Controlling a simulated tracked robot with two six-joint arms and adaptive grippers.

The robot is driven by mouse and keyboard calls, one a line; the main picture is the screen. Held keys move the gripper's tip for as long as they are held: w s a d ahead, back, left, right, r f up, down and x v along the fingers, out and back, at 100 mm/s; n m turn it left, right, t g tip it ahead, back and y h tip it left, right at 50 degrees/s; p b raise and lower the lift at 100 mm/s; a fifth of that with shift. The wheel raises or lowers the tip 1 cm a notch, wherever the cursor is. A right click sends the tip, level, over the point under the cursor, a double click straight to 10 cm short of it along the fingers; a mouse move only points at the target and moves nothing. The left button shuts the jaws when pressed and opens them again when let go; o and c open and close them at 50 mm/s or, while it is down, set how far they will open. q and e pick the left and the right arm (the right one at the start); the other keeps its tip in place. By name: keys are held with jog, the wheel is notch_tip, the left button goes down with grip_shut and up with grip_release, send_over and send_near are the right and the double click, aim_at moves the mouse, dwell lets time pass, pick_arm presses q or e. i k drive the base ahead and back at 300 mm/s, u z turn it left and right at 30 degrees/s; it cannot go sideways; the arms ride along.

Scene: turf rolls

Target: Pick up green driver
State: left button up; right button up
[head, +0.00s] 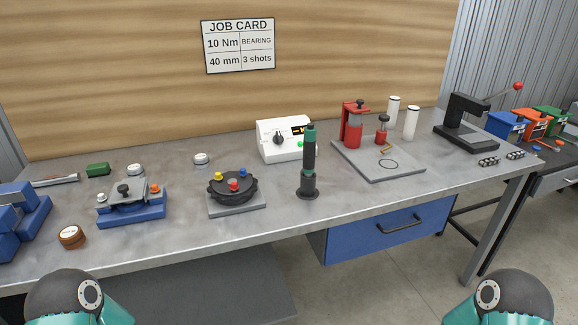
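The green driver (309,160) stands upright on the grey bench (272,222), near the front edge and a little right of the middle. It has a teal top, a dark body and a round dark base on the bench. Nothing touches it from the sides that I can see. My two arms show only as dark and teal links at the bottom left and bottom right corners. Neither gripper is in view.
Behind the driver is a white box with a dial (281,139). To its left is a black round fixture (222,188) with coloured knobs. To its right, a grey plate (402,171) carries red fixtures. A blue drawer (360,237) hangs below the bench.

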aim_at(309, 132)
jog(key=z, duration=0.25)
jog(key=i, duration=0.95)
jog(key=u, duration=0.55)
jog(key=k, duration=0.95)
jog(key=z, duration=0.25)
jog(key=i, duration=0.55)
jog(key=u, duration=0.1)
